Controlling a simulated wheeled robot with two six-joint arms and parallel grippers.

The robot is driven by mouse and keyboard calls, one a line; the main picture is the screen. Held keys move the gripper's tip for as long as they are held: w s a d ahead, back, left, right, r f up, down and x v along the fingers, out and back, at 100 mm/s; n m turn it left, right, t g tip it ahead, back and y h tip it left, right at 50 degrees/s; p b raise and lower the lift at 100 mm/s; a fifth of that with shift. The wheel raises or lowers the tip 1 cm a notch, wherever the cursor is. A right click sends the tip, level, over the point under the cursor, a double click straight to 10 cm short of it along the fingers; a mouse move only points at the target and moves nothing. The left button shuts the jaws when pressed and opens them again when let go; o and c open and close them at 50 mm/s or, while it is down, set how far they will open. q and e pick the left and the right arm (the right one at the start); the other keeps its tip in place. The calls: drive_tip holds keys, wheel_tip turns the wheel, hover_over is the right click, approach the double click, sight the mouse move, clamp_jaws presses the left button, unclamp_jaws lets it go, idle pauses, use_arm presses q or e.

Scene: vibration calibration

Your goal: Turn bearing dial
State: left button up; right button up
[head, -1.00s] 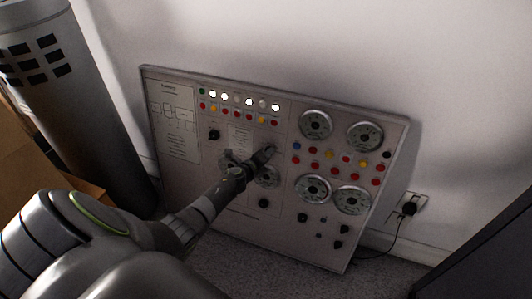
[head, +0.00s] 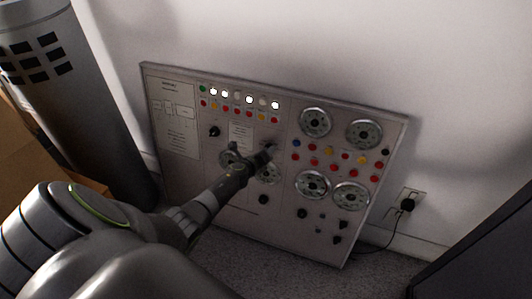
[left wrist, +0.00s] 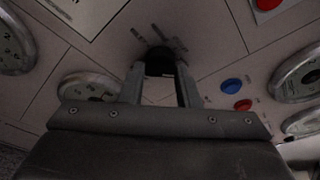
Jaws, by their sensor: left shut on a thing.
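A white control panel (head: 178,158) leans against the wall, with dials, knobs and buttons. My left gripper (head: 266,152) reaches to its middle, just above two small round dials; the arm and gripper partly cover these dials. In the left wrist view, the two fingers of my left gripper (left wrist: 160,82) are shut on a black knob (left wrist: 159,56) on the panel face. Small marks lie around this knob. I cannot read which knob is labelled bearing. My right gripper is in neither view.
Large silver dials (head: 315,122) and coloured buttons (head: 312,147) fill the panel's right part. A plugged cord (head: 407,205) hangs at the right, near a dark cabinet (head: 485,250).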

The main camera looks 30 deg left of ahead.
use_arm(q)
drive_tip(key=o, duration=1)
drive_tip(key=shift+d, duration=0.1)
drive_tip(key=shift+c, duration=0.2)
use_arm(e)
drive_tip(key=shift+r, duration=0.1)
use_arm(q)
drive_tip(key=p+v, duration=0.8)
drive_tip(key=v, duration=0.9)
drive_tip(key=shift+s+r, duration=0.15)
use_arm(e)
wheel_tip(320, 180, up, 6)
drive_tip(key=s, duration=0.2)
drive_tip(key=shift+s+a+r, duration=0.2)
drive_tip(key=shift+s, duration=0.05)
